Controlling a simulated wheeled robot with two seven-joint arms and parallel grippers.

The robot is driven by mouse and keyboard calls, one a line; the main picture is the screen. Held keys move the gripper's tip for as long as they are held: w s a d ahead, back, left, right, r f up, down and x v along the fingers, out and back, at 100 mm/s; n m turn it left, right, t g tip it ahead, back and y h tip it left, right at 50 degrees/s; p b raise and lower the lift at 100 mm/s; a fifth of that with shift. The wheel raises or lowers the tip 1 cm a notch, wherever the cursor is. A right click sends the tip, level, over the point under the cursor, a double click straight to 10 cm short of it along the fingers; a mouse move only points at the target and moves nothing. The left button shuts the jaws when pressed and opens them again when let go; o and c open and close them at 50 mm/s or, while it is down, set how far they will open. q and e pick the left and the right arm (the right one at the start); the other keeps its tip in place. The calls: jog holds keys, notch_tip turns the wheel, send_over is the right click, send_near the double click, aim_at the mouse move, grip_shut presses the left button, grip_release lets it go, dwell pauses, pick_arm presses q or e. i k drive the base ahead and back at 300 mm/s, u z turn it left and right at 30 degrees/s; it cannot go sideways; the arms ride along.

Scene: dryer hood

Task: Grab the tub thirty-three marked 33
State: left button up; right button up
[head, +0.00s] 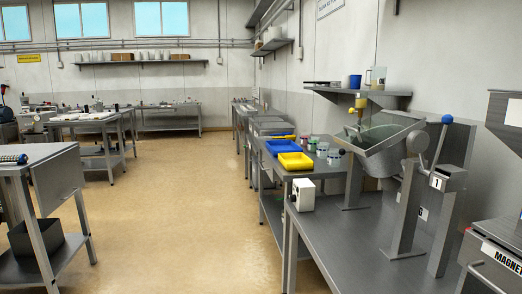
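Several small tubs stand close together on the grey metal bench at the right, behind the steel hopper machine. Neither of my grippers is in view.
A blue tray (282,146) and a yellow tray (296,161) lie left of the tubs. The hopper machine (390,145) with a blue-knobbed lever stands in front on the right. A workbench (40,165) stands at left. The floor (190,210) between is clear.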

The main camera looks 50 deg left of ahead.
aim_at(321, 148)
jog(key=u, duration=2.45)
jog(key=i, duration=5.85)
jog(key=z, duration=2.15)
